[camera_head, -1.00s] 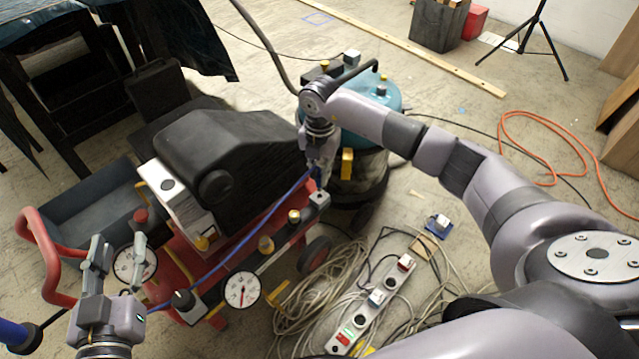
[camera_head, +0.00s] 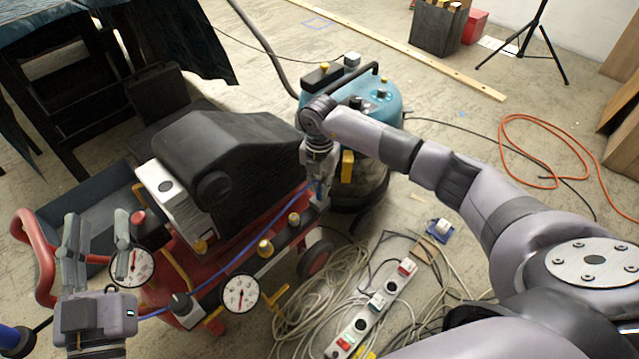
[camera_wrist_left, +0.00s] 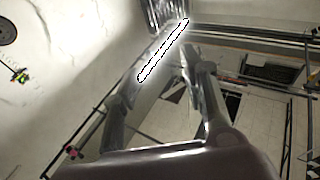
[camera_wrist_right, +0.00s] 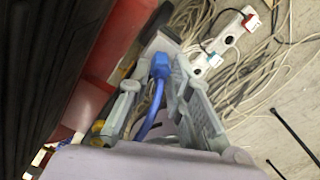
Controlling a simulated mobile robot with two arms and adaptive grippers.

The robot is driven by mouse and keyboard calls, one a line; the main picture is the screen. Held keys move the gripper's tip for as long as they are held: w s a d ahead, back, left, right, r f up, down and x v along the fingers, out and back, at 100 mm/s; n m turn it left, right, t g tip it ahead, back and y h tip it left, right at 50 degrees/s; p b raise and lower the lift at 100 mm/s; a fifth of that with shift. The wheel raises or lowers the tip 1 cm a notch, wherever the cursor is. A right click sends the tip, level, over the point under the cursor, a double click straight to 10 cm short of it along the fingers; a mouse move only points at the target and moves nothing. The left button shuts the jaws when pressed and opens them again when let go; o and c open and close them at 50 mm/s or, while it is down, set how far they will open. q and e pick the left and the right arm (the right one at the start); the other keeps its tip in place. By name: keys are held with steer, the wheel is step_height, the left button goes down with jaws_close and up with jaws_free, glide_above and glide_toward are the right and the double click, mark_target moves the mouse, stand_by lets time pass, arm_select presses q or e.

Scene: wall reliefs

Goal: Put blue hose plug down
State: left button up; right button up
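The blue hose (camera_head: 215,283) runs along the front of the red compressor (camera_head: 222,252), from near my left gripper up to my right gripper. Its blue plug (camera_wrist_right: 160,66) lies between the fingers of my right gripper (camera_wrist_right: 158,78), by the compressor's front corner. Whether the fingers press on the plug cannot be told. In the head view my right gripper (camera_head: 318,183) points down and partly hides the plug. My left gripper (camera_head: 98,222) is open and empty, with its fingers beside the left gauge and the red handle; it shows too in the left wrist view (camera_wrist_left: 160,82).
A teal vacuum (camera_head: 385,108) stands behind my right gripper. A white power strip (camera_head: 372,312) lies among tangled cables on the floor. Gauges (camera_head: 240,294) and knobs line the compressor's front. An orange cable (camera_head: 505,130) lies at the right on mostly clear floor.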

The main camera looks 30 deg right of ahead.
mark_target(319, 190)
steer(key=o, duration=0.4)
steer(key=shift+c, duration=0.2)
steer(key=shift+r, duration=0.1)
steer(key=shift+r, duration=0.25)
step_height(319, 190, up, 5)
steer(key=shift+r+p, duration=0.2)
steer(key=shift+p, duration=0.9)
arm_select(q)
steer(key=s+a+f+g+y+p, duration=0.1)
steer(key=s+f+g, duration=0.1)
steer(key=f+g, duration=0.3)
steer(key=s+a+f+g+y, duration=0.2)
steer(key=f+g, duration=0.3)
steer(key=f, duration=0.5)
steer(key=shift+s+a+f+p, duration=0.3)
steer(key=shift+s+f+p, duration=0.1)
steer(key=shift+s, duration=0.15)
arm_select(e)
step_height(319, 190, up, 6)
steer(key=shift+s, duration=0.1)
